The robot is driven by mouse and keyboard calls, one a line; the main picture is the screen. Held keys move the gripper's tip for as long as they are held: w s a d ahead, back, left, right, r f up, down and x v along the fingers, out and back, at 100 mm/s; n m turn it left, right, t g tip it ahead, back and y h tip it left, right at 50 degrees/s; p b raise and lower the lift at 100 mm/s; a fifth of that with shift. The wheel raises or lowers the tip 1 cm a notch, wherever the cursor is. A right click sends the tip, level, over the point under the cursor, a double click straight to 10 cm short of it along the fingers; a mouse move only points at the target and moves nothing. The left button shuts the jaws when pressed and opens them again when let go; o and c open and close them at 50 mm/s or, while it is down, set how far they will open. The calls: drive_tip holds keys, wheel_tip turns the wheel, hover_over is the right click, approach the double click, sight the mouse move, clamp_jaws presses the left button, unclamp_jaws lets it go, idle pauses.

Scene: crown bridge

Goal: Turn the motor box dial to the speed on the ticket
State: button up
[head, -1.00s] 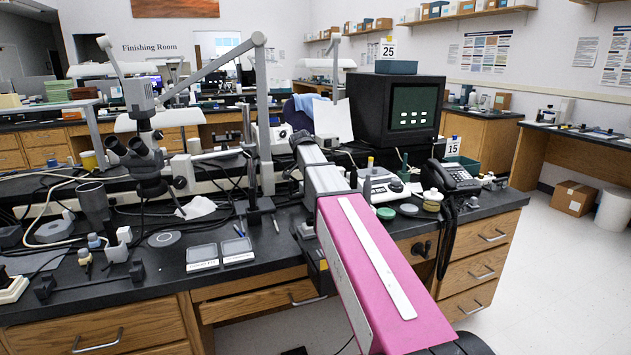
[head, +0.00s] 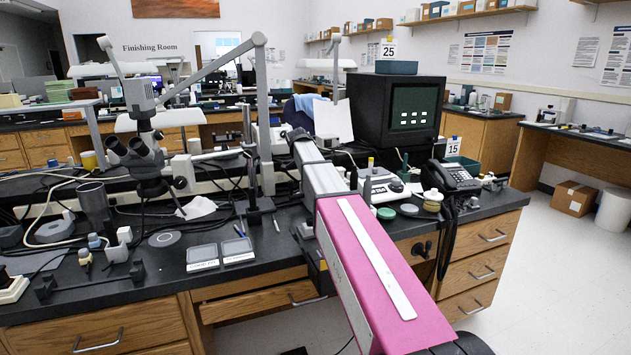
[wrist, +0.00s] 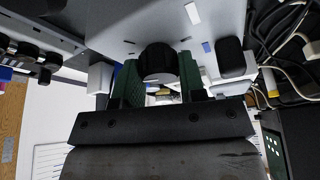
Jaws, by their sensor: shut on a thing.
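In the wrist view the grey face of the motor box (wrist: 110,25) fills the top. Its round black dial (wrist: 158,58) sits between the two green fingers of my gripper (wrist: 158,78), which is shut on it. The dial's pointer and scale cannot be read from here. In the head view my arm reaches over the bench, and its own links hide the gripper and the dial. I cannot make out a ticket with a readable speed. Number cards reading 25 (head: 388,48) and 15 (head: 453,146) stand at the right.
A microscope (head: 145,155) and a jointed lamp arm stand left of my arm. Two labelled trays (head: 202,257) lie near the bench's front edge. A monitor (head: 395,110), a scale (head: 382,188) and a phone (head: 455,178) stand to the right. Loose cables (wrist: 275,40) hang beside the box.

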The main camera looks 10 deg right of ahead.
idle(0.4)
drive_tip(key=o, duration=0.9)
drive_tip(key=v, duration=1)
drive_tip(key=shift+w+a+r, duration=0.1)
drive_tip(key=shift+r, duration=0.3)
